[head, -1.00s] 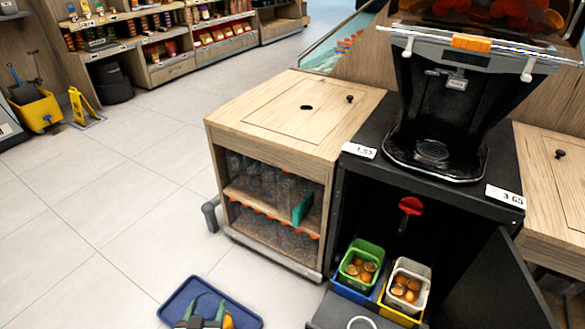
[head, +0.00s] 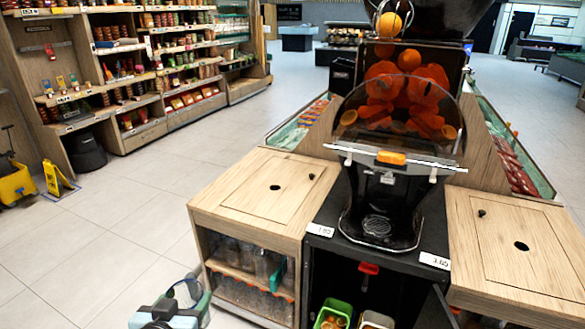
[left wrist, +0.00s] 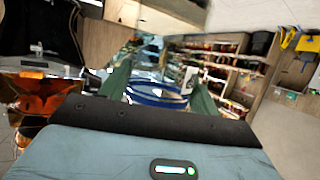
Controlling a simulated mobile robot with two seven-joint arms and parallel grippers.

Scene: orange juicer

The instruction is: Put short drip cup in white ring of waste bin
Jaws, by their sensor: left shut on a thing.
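My left gripper (head: 188,297) is low in the head view, left of the wooden cabinet and over the floor. It is shut on a clear cup with a blue rim (left wrist: 158,98), seen between its two green fingers in the left wrist view. I take this to be the short drip cup. Its dark rim (head: 184,282) shows as a thin loop in the head view. A green bin (head: 332,316) and a pale bin (head: 376,320) with orange peels show at the bottom edge, inside the open juicer cabinet. The white ring is out of frame. My right gripper is not in view.
The black juicer (head: 382,210) stands on its cabinet between a left wooden cabinet (head: 265,195) and a right wooden cabinet (head: 510,235). A red knob (head: 369,268) is inside the dark opening. A yellow sign (head: 57,180) stands far left.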

